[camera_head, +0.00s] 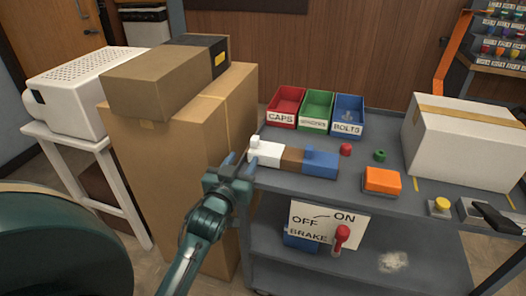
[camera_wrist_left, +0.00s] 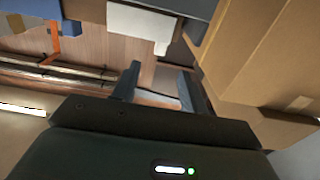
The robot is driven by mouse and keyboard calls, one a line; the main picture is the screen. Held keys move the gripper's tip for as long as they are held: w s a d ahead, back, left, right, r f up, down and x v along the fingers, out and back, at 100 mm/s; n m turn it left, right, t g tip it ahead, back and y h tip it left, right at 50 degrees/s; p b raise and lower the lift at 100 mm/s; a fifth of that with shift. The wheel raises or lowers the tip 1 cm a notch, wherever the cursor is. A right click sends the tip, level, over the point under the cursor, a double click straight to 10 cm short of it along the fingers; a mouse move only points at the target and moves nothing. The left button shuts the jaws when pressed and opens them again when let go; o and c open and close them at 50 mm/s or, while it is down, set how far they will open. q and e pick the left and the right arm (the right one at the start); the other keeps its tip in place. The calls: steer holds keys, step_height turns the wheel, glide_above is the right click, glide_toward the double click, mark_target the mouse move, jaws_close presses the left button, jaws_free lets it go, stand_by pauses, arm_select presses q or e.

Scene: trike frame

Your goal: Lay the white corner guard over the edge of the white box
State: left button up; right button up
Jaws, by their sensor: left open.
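The white corner guard appears to be the white block-like piece with a small upright tab (camera_head: 266,153) at the left end of a row on the grey cart's top. It also shows in the left wrist view (camera_wrist_left: 140,20), beyond the fingers. The white box (camera_head: 462,145), with tan tape along its top, stands at the cart's right end, well away from the guard. My left gripper (camera_head: 240,160) is open and empty just left of the guard, at the cart's left edge. Its fingers show apart in the wrist view (camera_wrist_left: 158,74).
A brown piece (camera_head: 292,158) and a blue piece (camera_head: 321,163) adjoin the guard. Red, green and blue bins (camera_head: 348,128) stand behind. An orange block (camera_head: 382,180) and small parts lie before the white box. Tall cardboard boxes (camera_head: 185,160) stand close left of my gripper.

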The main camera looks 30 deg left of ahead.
mark_target(253, 143)
arm_select(q)
steer(key=x, duration=0.9)
steer(key=shift+w+f, duration=0.1)
steer(key=shift+w, duration=0.25)
jaws_close()
